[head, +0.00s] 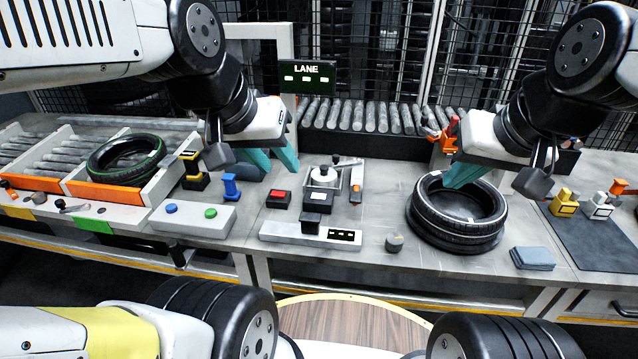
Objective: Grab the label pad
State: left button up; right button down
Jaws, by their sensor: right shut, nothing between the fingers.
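A flat blue-grey stack of sheets (533,258), which looks like the label pad, lies at the front of the bench, right of the stacked black tyres (458,218). Nothing touches it. My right gripper (456,182) is shut and empty, with its teal fingers in front of or above the tyres' upper rim, up and left of the pad. My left gripper (274,170) is open and empty, with its teal fingers apart over the back middle of the bench, far left of the pad.
A dark mat (600,240) with yellow and white items lies right of the pad. A scale-like device (322,178), a red-topped box (278,198) and a button box (192,219) stand mid-bench. Rollers (360,116) run behind.

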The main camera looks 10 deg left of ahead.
aim_at(233, 193)
jog(key=j+u, duration=0.2)
jog(key=j, duration=0.5)
jog(key=j+u, duration=0.15)
jog(key=j, duration=0.55)
jog(key=i+j+u, duration=0.2)
jog(key=j, duration=0.45)
jog(key=k, duration=0.05)
